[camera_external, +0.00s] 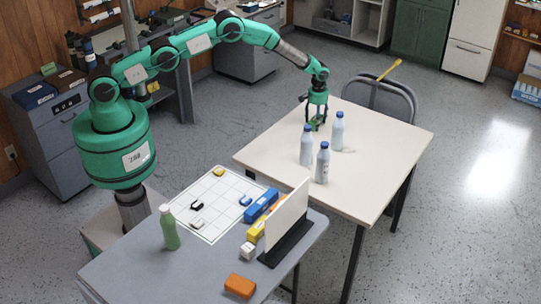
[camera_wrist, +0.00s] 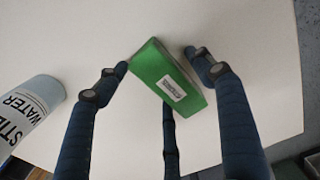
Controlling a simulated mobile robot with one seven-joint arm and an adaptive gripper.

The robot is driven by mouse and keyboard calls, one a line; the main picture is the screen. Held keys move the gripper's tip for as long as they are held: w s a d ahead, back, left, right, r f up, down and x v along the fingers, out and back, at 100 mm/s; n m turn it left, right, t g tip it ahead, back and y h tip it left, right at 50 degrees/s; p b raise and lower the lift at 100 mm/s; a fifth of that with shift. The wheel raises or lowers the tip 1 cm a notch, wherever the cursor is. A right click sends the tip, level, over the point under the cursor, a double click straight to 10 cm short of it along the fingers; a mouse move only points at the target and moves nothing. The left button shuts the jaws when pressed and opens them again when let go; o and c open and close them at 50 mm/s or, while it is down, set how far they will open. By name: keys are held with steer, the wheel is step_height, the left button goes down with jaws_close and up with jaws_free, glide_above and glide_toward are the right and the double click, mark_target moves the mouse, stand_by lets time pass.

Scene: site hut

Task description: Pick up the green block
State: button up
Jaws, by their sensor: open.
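The green block (camera_external: 314,125) is on the cream table (camera_external: 385,150), near its far left edge, partly hidden by my fingers. In the wrist view the green block (camera_wrist: 160,70) has a white label on its side and lies at a slant. My gripper (camera_external: 317,115) is above and around the block, pointing down. In the wrist view my gripper (camera_wrist: 158,61) is open, with one finger at the block's left end, one to its right and one below it, partly hidden behind it. I cannot tell whether any finger touches it.
Three water bottles (camera_external: 306,145) stand close by on the table; one bottle (camera_wrist: 32,108) is left of my fingers. A grey chair (camera_external: 385,100) is behind the table. The grey table (camera_external: 130,275) holds a green bottle (camera_external: 169,228), an orange block (camera_external: 240,286) and a white panel (camera_external: 288,215).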

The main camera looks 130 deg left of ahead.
steer(key=shift+c, duration=0.3)
steer(key=c, duration=1.3)
steer(key=shift+r, duration=0.15)
steer(key=shift+r, duration=1.4)
steer(key=shift+d+r, duration=0.1)
steer(key=shift+r, duration=0.25)
steer(key=s+d, duration=0.3)
steer(key=d, duration=0.1)
steer(key=s+d+r+p, duration=0.1)
steer(key=s+d, duration=0.2)
steer(key=d, duration=0.1)
steer(key=s+d, duration=0.3)
steer(key=d, duration=0.2)
steer(key=shift+r, duration=0.15)
